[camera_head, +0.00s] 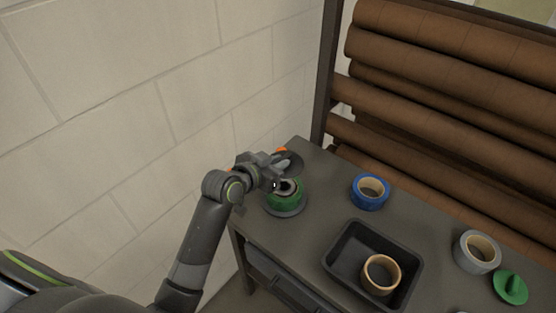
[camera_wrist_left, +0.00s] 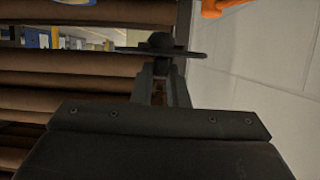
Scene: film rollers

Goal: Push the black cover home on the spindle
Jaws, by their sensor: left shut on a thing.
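The black cover (camera_head: 293,161) is a dark disc held by my left gripper (camera_head: 279,171) above the back left of the table. The gripper hides part of the spindle's top. My right gripper is not in view.
A blue tape roll (camera_head: 369,192) stands right of the spindle. A black tray (camera_head: 341,268) holds a tan roll (camera_head: 381,274). A grey roll (camera_head: 478,252) and green cover (camera_head: 510,287) lie farther right. A wall (camera_head: 170,90) borders the left; brown rollers (camera_head: 430,110) stand behind.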

